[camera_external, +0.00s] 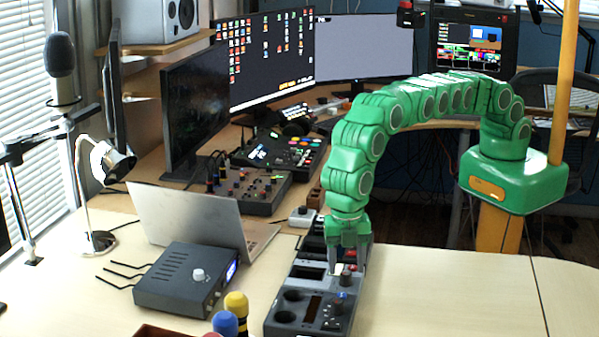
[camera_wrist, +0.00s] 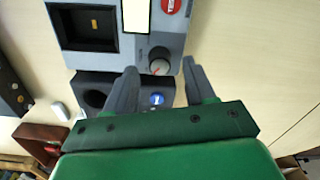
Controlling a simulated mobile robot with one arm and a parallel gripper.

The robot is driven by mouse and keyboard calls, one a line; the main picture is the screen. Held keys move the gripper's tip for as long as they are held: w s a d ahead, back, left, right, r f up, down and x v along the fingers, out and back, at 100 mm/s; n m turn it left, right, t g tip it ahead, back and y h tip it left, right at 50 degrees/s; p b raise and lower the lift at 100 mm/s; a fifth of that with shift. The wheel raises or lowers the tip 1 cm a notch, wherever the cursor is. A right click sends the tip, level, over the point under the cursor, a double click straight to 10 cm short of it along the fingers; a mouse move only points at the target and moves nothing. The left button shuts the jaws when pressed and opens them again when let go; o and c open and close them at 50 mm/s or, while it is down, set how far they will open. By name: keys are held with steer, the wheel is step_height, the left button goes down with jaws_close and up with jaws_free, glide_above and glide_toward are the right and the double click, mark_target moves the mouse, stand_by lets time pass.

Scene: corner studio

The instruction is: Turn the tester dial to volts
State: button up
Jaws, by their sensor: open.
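A grey box with a small white screen, a red label and a dial, which looks like the tester (camera_wrist: 118,52), is in the wrist view at the top. Its dial (camera_wrist: 159,67) is a small round grey knob with a reddish pointer mark; I cannot read its scale. My gripper (camera_wrist: 160,68) is open, with one finger on each side of the dial in the picture. I cannot tell whether the fingers touch it. In the external view my gripper (camera_external: 347,265) points down over the long row of grey units, close to the dial (camera_external: 346,279).
A dark unit with holes and a blue-topped knob (camera_wrist: 157,100) adjoins the tester. Left of the row are a dark box with antennas (camera_external: 188,282), an open laptop (camera_external: 190,216) and blue and yellow round-topped objects (camera_external: 236,304). The table right of the row is clear.

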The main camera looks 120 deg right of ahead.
mark_target(346, 278)
steer(key=shift+f, duration=1.15)
steer(key=shift+c, duration=0.3)
jaws_close()
